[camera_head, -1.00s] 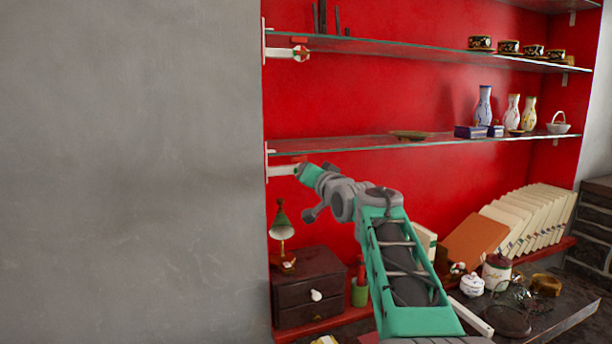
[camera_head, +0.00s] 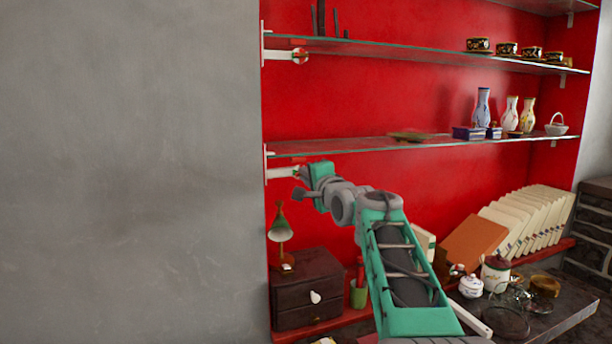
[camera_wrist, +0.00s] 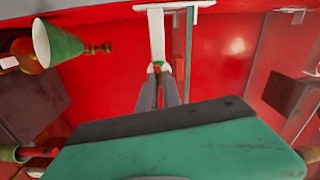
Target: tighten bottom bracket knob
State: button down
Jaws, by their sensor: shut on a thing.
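The bottom bracket (camera_head: 282,172) is a white arm on the wall under the lower glass shelf (camera_head: 400,145), at the left edge of the red alcove. My gripper (camera_head: 301,173) is at the bracket's front end and hides its knob in the head view. In the wrist view the white bracket (camera_wrist: 156,35) runs down to my gripper (camera_wrist: 158,74). A small bit of the knob (camera_wrist: 158,65), green and red, shows between the fingertips. The fingers are shut on it. How far the knob is turned cannot be seen.
An upper bracket with a red and white knob (camera_head: 300,55) holds the upper glass shelf (camera_head: 420,52). Vases (camera_head: 483,108) and small boxes stand on the lower shelf. A green lamp (camera_head: 280,225) on a dark drawer box (camera_head: 308,290) stands below my gripper.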

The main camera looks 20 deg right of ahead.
jog(key=shift+m, duration=0.5)
jog(key=c, duration=1.5)
grip_release()
jog(key=shift+c, duration=0.2)
jog(key=s+b, duration=0.2)
jog(key=s, duration=0.5)
jog(key=shift+s, duration=0.4)
